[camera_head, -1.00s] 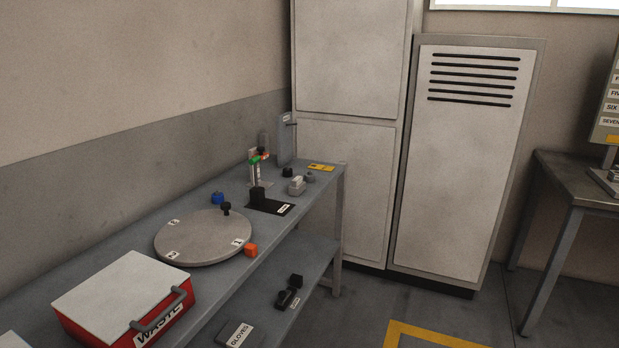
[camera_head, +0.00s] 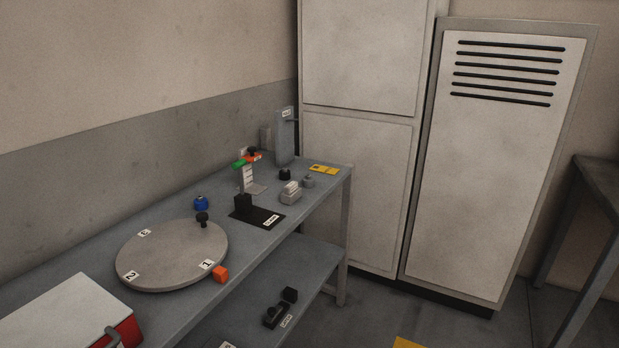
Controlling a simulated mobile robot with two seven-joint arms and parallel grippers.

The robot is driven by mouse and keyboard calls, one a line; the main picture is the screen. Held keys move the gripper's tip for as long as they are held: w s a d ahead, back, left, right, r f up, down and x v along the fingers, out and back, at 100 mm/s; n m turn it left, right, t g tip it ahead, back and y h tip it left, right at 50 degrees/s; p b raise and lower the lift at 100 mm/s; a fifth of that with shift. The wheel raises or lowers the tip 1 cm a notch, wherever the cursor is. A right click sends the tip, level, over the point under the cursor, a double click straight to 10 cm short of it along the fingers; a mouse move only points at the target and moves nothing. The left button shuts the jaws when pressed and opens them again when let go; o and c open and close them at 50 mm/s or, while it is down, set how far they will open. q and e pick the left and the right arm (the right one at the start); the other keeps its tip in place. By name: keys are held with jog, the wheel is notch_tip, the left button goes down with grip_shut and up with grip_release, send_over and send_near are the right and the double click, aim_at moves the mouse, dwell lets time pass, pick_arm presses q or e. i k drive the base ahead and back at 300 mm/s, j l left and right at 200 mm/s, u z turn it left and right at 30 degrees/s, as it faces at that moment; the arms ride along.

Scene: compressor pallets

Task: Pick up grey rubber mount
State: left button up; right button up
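A small grey rounded piece (camera_head: 308,181), which looks like the grey rubber mount, stands on the grey workbench (camera_head: 262,262) near its far right end. It is small in the view, so its fine shape is hard to tell. A similar black piece (camera_head: 285,174) stands just left of it, and a light grey blocky part (camera_head: 290,193) stands in front and to the left. Neither of my grippers is in view.
A round turntable (camera_head: 170,258) with number labels holds a black knob-like piece (camera_head: 202,218). Blue (camera_head: 201,203) and orange (camera_head: 220,274) pieces sit beside it. A black labelled stand (camera_head: 243,205), red waste box (camera_head: 126,331) and tall cabinets (camera_head: 495,170) surround the bench area.

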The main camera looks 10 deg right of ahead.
aim_at(308, 181)
jog(key=i+l+u, duration=0.1)
jog(key=l, duration=0.25)
jog(key=i+l, duration=0.35)
jog(key=i+l+u, duration=0.15)
jog(key=l, duration=0.2)
jog(key=i+l, duration=0.25)
jog(key=i+l+u, duration=0.15)
jog(key=l, duration=0.35)
jog(key=i+l, duration=0.2)
jog(key=l, duration=0.15)
jog(key=i+l+u, duration=0.15)
jog(key=l, duration=0.25)
jog(key=i+l+u, duration=0.1)
jog(key=l, duration=0.35)
jog(key=i, duration=0.05)
